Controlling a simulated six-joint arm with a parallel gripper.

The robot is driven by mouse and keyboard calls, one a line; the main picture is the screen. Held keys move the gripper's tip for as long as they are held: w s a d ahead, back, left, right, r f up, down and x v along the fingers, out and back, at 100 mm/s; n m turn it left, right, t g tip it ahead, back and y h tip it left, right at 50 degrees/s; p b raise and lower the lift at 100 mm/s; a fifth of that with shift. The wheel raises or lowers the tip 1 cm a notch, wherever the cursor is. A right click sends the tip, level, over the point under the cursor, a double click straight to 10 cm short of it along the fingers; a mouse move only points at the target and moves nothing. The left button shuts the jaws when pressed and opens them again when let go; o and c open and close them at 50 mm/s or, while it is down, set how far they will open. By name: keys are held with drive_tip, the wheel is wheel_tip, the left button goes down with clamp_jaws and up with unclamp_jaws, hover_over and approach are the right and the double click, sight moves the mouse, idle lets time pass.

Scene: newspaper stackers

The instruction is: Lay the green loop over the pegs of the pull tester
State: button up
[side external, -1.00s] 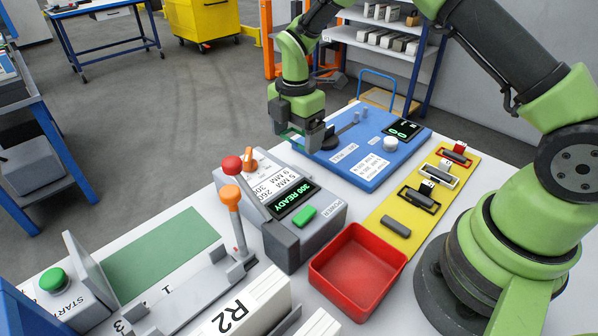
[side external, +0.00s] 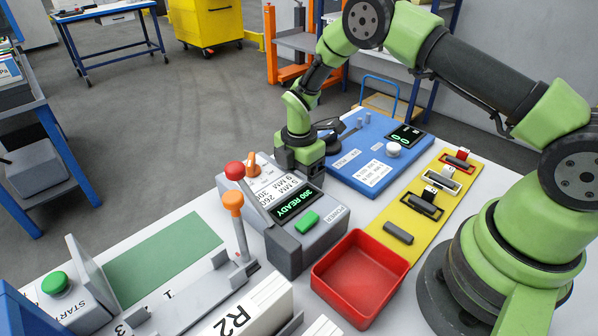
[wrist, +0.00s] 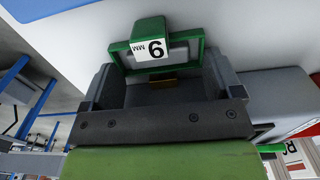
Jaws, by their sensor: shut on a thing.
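The green loop (wrist: 185,48) shows in the wrist view as a green band with a white tag marked with a digit and "MM". My gripper (wrist: 165,75) is shut on it, with a grey finger at each side. In the side view my gripper (side external: 301,168) points down behind the grey sealer-like unit, near the left edge of the blue pull tester (side external: 350,185); the loop is hidden there. The tester has two short grey pegs (side external: 364,120) at its far side, a dark lever arm, a white knob and a display. The loop is apart from the pegs.
The grey unit (side external: 290,245) reads "300 READY" and has a red-knobbed lever close to my gripper. A yellow board (side external: 388,215) holds red, white and black loops and a bare grey bar. A red bin (side external: 360,280) stands in front.

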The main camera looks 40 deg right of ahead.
drive_tip(key=o, duration=0.8)
drive_tip(key=s+r+m+t, duration=0.1)
drive_tip(key=s+r+m, duration=0.2)
drive_tip(key=r, duration=0.6)
drive_tip(key=s+a+r+m+t, duration=0.15)
drive_tip(key=r+m, duration=0.25)
drive_tip(key=r, duration=0.5)
drive_tip(key=s+r+m+t, duration=0.1)
drive_tip(key=s+r+m, duration=0.25)
drive_tip(key=r, duration=0.55)
drive_tip(key=s+r+m+t, duration=0.1)
drive_tip(key=s+m, duration=0.2)
drive_tip(key=s, duration=0.2)
drive_tip(key=s+a+r+m+t+y, duration=0.1)
drive_tip(key=s+m, duration=0.3)
drive_tip(key=s, duration=0.1)
drive_tip(key=s+r+m+t+y, duration=0.1)
drive_tip(key=s+r+m, duration=0.1)
drive_tip(key=s+m, duration=0.2)
drive_tip(key=shift+s+a+m+t, duration=0.15)
drive_tip(key=shift+s+t, duration=0.05)
drive_tip(key=shift+s, duration=0.25)
drive_tip(key=shift+s+a+m+t, duration=0.1)
drive_tip(key=shift+s+a+t, duration=0.05)
drive_tip(key=shift+s, duration=0.25)
